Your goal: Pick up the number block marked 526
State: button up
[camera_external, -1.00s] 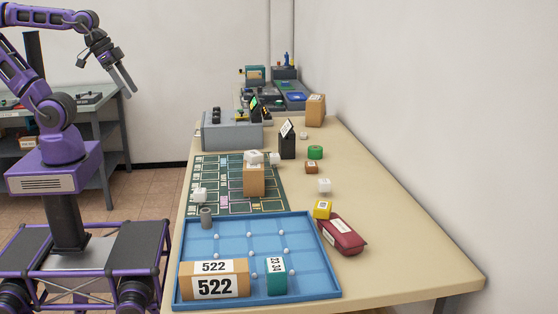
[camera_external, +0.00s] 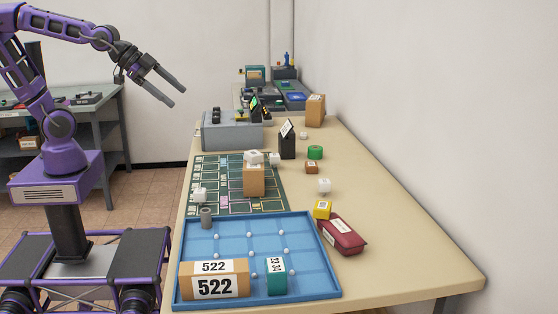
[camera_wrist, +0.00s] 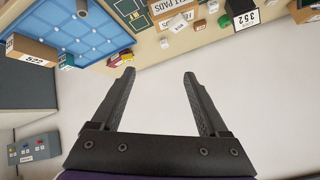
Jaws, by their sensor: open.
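No block with a readable 526 shows in either view. A cardboard block marked 522 (camera_external: 214,280) lies in the blue tray; it also shows in the wrist view (camera_wrist: 32,50). Several small blocks have marks too small to read: a yellow block (camera_external: 322,209), a white block (camera_external: 324,186), a brown block (camera_external: 311,168) and a white block on the green mat (camera_external: 200,195). My gripper (camera_external: 178,97) is open and empty, in the air left of the table and above it. In the wrist view its fingers (camera_wrist: 157,76) are spread apart with only bare pale surface between them.
The blue tray (camera_external: 232,257) also holds a teal block (camera_external: 277,276). A black sign (camera_external: 287,142), marked 352 in the wrist view (camera_wrist: 244,15), and a grey machine (camera_external: 232,132) stand farther back. The table's right front is clear.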

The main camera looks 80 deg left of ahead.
aim_at(283, 168)
jog(key=w+d+r+m+t+h+b, duration=0.25)
jog(key=w+d+t+b, duration=0.2)
jog(key=w+d, duration=0.9)
jog(key=w+a+f+n+t+y+p, duration=0.1)
jog(key=w+a+f+n+p, duration=0.15)
jog(key=a+n, duration=0.9)
jog(key=w+a+f+n+y+p, duration=0.15)
jog(key=w+a+n, duration=0.25)
jog(key=a+n, duration=0.75)
jog(key=s+a+f+n, duration=0.1)
jog(key=a+f+n, duration=0.2)
jog(key=f+n, duration=0.3)
jog(key=s+a+f+n+g+p, duration=0.1)
jog(key=a+f+n, duration=0.3)
jog(key=f+n, duration=0.3)
jog(key=s+a+f+n, duration=0.1)
jog(key=a+f+n, duration=0.2)
jog(key=f+n, duration=0.4)
jog(key=shift+a+f+n+g+p, duration=0.2)
jog(key=shift+f+n+g+p, duration=0.05)
jog(key=shift+p, duration=0.15)
jog(key=shift+w+f, duration=0.15)
jog(key=shift+f, duration=0.05)
jog(key=x, duration=1.7)
jog(key=shift+f, duration=0.2)
grip_shut()
